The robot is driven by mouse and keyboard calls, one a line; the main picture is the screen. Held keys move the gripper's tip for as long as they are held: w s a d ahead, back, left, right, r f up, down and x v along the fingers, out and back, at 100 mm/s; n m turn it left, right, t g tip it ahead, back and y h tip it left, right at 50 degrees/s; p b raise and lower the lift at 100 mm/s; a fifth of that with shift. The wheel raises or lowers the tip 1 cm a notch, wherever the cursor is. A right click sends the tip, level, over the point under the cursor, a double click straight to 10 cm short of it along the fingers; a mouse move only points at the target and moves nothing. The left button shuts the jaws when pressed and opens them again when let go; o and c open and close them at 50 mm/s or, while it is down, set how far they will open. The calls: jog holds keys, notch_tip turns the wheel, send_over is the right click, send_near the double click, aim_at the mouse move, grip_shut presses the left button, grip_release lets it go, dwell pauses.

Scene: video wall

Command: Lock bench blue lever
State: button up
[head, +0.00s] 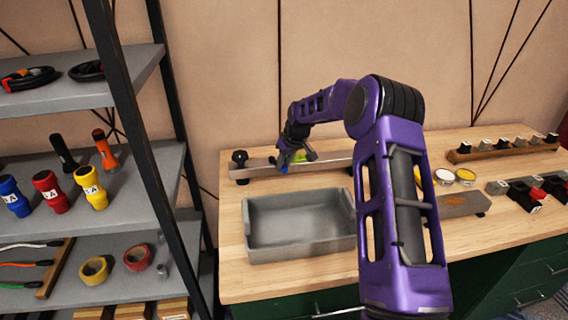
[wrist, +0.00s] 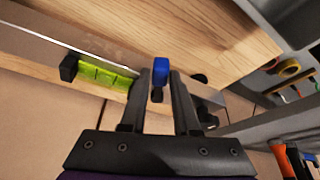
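The blue lever (wrist: 160,73) shows in the wrist view, at the strip along the bench's back edge. My gripper (wrist: 161,76) is open, with one finger on each side of the lever. A narrow gap shows on the right side; I cannot tell whether the left finger touches it. In the head view my gripper (head: 284,162) is small and low over the metal strip (head: 335,167), and it hides most of the lever. A yellow-green block (wrist: 106,75) sits on the strip beside the lever.
A grey tray (head: 300,254) stands on the wooden bench in front of the strip. A black knob (head: 240,157) is at the strip's left end. A shelf rack (head: 150,150) stands close on the left.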

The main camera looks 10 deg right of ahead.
grip_shut()
dwell(1.1)
